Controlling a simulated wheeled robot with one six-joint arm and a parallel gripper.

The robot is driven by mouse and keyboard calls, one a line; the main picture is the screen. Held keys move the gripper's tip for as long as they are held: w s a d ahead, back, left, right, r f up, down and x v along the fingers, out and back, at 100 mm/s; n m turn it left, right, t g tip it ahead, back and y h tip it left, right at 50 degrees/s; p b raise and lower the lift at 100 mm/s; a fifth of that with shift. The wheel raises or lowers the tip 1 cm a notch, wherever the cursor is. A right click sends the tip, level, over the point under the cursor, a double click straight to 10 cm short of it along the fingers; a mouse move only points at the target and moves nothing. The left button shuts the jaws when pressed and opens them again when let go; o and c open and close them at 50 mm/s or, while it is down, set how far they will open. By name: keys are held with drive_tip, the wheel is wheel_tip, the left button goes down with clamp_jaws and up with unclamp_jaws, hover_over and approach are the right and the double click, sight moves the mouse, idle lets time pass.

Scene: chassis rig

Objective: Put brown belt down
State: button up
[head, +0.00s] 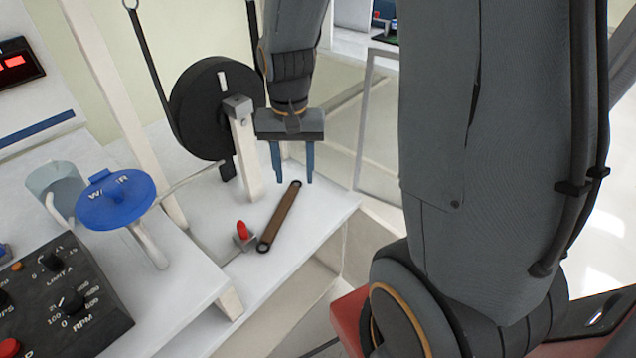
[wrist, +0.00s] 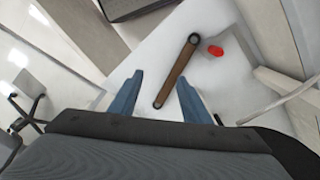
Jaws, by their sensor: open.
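The brown belt (head: 280,217) is a narrow strip with dark round ends. It lies on the white lower shelf (head: 320,218), slanting up to the right in the head view. My gripper (head: 292,180) points down above the shelf, with its two blue fingers apart and nothing between them. In the wrist view the belt (wrist: 178,70) lies beyond the fingertips of my gripper (wrist: 160,85), its near end showing between the fingers. The belt looks apart from both fingers.
A red-tipped part (head: 242,231) sits just left of the belt. A black wheel (head: 212,108) and a white post (head: 245,150) stand behind it. A blue round lid (head: 116,199) and a black control box (head: 62,305) are at left. Bare shelf lies right of the belt.

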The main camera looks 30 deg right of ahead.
drive_tip(key=shift+o, duration=0.5)
drive_tip(key=s+d+r+n, duration=0.1)
drive_tip(key=s+r+n, duration=0.3)
drive_tip(key=s, duration=0.6)
drive_tip(key=shift+s+d+r, duration=0.15)
drive_tip(key=shift+s+d, duration=0.1)
drive_tip(key=shift+s, duration=0.05)
drive_tip(key=m+p, duration=0.7)
drive_tip(key=p, duration=0.4)
hover_over(281, 210)
drive_tip(key=s, duration=0.1)
drive_tip(key=shift+a+f, duration=0.2)
drive_tip(key=shift+f, duration=8.1)
drive_tip(key=shift+w+d+f+p, duration=0.15)
drive_tip(key=shift+f+p, duration=0.15)
drive_tip(key=shift+f, duration=0.7)
drive_tip(key=shift+w+a+f+p, duration=0.15)
drive_tip(key=shift+f+p, duration=0.15)
drive_tip(key=shift+f, duration=0.7)
drive_tip(key=shift+w+d+f+p, duration=0.15)
drive_tip(key=shift+f+p, duration=0.15)
drive_tip(key=shift+f, duration=0.7)
clamp_jaws()
